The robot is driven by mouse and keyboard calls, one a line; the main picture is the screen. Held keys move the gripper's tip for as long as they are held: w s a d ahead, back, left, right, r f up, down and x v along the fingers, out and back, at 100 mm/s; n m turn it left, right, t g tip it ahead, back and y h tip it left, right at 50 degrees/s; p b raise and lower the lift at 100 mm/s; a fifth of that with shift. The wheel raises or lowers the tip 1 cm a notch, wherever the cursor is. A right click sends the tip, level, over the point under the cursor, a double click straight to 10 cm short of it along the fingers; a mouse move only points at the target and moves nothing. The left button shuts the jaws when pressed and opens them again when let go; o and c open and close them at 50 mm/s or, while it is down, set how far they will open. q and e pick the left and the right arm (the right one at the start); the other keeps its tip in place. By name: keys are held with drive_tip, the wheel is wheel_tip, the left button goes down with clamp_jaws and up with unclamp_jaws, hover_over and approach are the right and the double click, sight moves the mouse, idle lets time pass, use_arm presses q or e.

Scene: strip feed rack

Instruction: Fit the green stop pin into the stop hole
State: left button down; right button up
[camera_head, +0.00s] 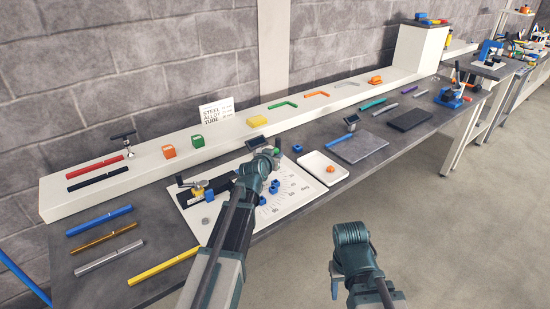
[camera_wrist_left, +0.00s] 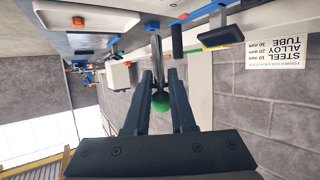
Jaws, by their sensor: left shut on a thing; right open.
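The green stop pin (camera_wrist_left: 160,104) shows as a round green head between my left fingers in the left wrist view, with a thin shaft reaching beyond the fingertips. Its head (camera_head: 276,152) also shows in the head view. My left gripper (camera_head: 271,153) is shut on the pin above the back right part of the white board (camera_head: 298,205); its fingers also show in the wrist view (camera_wrist_left: 160,76). I cannot make out the stop hole; the arm covers part of the board. My right gripper (camera_head: 334,279) is open and empty, in front of the bench over the floor.
A brass and black clamp device (camera_head: 198,189) stands on the board's left, with blue blocks (camera_head: 274,187) near my left gripper. A white tray (camera_head: 322,168) holds an orange piece. A long white shelf (camera_head: 226,143) runs along the back. Coloured strips (camera_head: 99,220) lie at front left.

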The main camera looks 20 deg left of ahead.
use_arm(q)
drive_tip(key=shift+f, duration=0.1)
idle(0.3)
wheel_tip(320, 180, down, 6)
drive_tip(key=b, duration=0.5)
drive_tip(key=shift+b, duration=0.4)
drive_tip(key=shift+f+b, duration=1.3)
drive_tip(key=shift+b, duration=0.15)
idle(1.0)
drive_tip(key=c, duration=0.7)
unclamp_jaws()
drive_tip(key=shift+r, duration=0.1)
drive_tip(key=p+v, duration=0.5)
drive_tip(key=v, duration=0.8)
drive_tip(key=shift+s+r, duration=0.1)
drive_tip(key=shift+s, duration=0.25)
